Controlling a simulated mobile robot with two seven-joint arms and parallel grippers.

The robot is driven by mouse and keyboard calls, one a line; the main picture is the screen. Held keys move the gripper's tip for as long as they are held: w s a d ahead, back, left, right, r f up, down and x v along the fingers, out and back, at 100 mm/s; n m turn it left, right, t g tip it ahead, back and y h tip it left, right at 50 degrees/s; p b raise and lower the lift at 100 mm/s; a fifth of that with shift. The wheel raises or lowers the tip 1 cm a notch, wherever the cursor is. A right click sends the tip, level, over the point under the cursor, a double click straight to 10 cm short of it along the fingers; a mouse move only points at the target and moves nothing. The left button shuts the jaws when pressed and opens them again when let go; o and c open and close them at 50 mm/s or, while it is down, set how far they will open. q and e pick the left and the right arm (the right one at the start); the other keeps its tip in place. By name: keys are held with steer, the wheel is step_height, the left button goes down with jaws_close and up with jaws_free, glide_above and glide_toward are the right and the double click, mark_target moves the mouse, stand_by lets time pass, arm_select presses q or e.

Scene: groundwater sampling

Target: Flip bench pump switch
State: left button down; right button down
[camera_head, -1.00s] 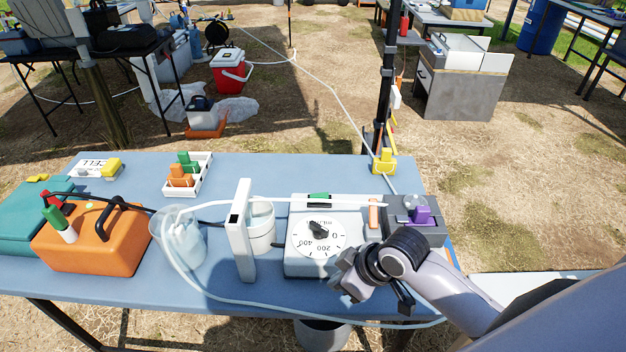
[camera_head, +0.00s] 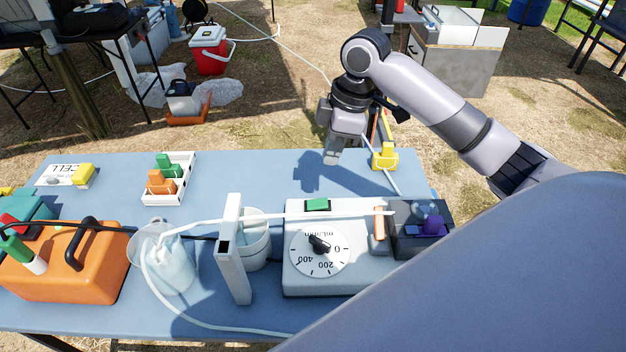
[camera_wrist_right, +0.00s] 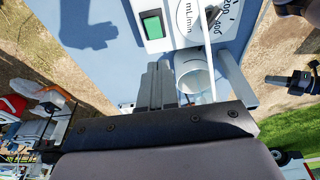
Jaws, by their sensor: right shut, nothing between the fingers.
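The bench pump (camera_head: 300,282) is a white box on the blue table, with a round mL/min dial and black knob (camera_head: 320,244). Its green switch (camera_head: 317,205) sits at the pump's far edge. I cannot tell which way the switch is set. My right gripper (camera_head: 332,158) is shut and empty, raised over the table's far side beyond the switch, fingers pointing down, touching nothing. In the right wrist view the green switch (camera_wrist_right: 152,26) shows beyond the shut fingers (camera_wrist_right: 161,82), apart from them. My left gripper is out of view.
A dark block with a purple part (camera_head: 432,226) adjoins the pump on the right. A white upright stand (camera_head: 234,255), clear beakers with tubing and an orange case (camera_head: 65,270) stand to the left. A yellow piece (camera_head: 385,155) sits at the far right edge. The table's far middle is clear.

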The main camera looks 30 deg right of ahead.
steer(key=shift+w+d+r, duration=0.3)
steer(key=shift+d+r, duration=0.05)
steer(key=shift+r, duration=0.25)
glide_above(321, 203)
steer(key=f, duration=1.2)
steer(key=shift+s+d, duration=0.15)
steer(key=shift+s, duration=0.05)
steer(key=shift+d+f, duration=0.15)
steer(key=shift+f, duration=0.75)
